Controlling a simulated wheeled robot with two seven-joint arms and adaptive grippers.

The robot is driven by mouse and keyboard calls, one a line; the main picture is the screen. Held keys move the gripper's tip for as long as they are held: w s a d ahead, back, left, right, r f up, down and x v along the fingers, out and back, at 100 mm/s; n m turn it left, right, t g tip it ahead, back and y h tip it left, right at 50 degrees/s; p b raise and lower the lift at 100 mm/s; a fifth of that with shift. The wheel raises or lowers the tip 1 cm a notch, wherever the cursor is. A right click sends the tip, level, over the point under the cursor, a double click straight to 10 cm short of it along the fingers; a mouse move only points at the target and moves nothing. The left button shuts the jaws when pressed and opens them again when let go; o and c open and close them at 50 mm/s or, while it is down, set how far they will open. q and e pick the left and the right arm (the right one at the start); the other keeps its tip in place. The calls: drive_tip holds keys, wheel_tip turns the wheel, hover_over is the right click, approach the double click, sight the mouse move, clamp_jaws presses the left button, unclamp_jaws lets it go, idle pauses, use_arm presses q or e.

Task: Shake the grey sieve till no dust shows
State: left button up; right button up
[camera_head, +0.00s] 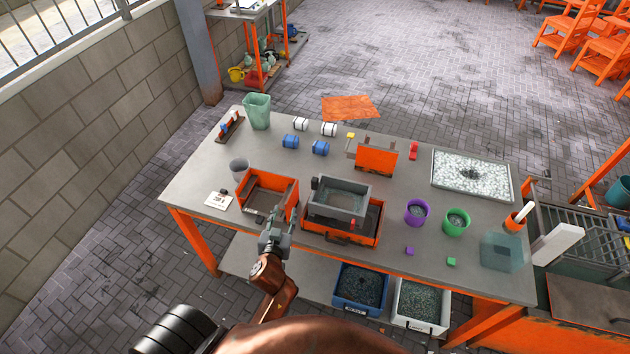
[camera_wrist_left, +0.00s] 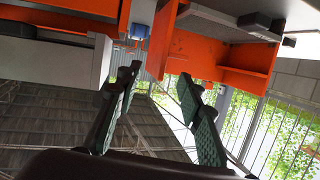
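The grey sieve (camera_head: 341,197) is a rectangular box frame with mesh inside. It sits over an orange tray (camera_head: 341,235) near the front middle of the table, and a grey block shows at its left end. I cannot make out dust on the mesh at this size. My left gripper (camera_head: 277,219) is at the table's front edge, left of the sieve and apart from it. In the left wrist view its two green-padded fingers (camera_wrist_left: 160,76) are apart with nothing between them. A grey box side, probably the sieve (camera_wrist_left: 50,68), shows at the left there. My right gripper is not in view.
An orange open box (camera_head: 268,190) stands close left of the sieve. Purple (camera_head: 417,211) and green (camera_head: 455,221) cups stand to its right, and an orange bin (camera_head: 376,158) behind. A white-pebble tray (camera_head: 472,175) lies at the back right. Crates (camera_head: 360,287) sit below.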

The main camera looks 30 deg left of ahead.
sight(314, 184)
use_arm(q)
drive_tip(key=w+d+r+m+t+h, duration=0.1)
drive_tip(key=w+d+r+t+h, duration=0.1)
drive_tip(key=w+d+r+t, duration=0.35)
drive_tip(key=shift+m+g, duration=0.3)
drive_tip(key=shift+g, duration=0.35)
drive_tip(key=x, duration=0.4)
drive_tip(key=r+x, duration=0.1)
drive_tip(key=x, duration=0.2)
drive_tip(key=shift+w+d+p, duration=0.1)
drive_tip(key=shift+d+p, duration=0.15)
drive_tip(key=shift+p, duration=0.15)
drive_tip(key=shift+w+a, duration=0.15)
drive_tip(key=shift+w, duration=0.25)
clamp_jaws()
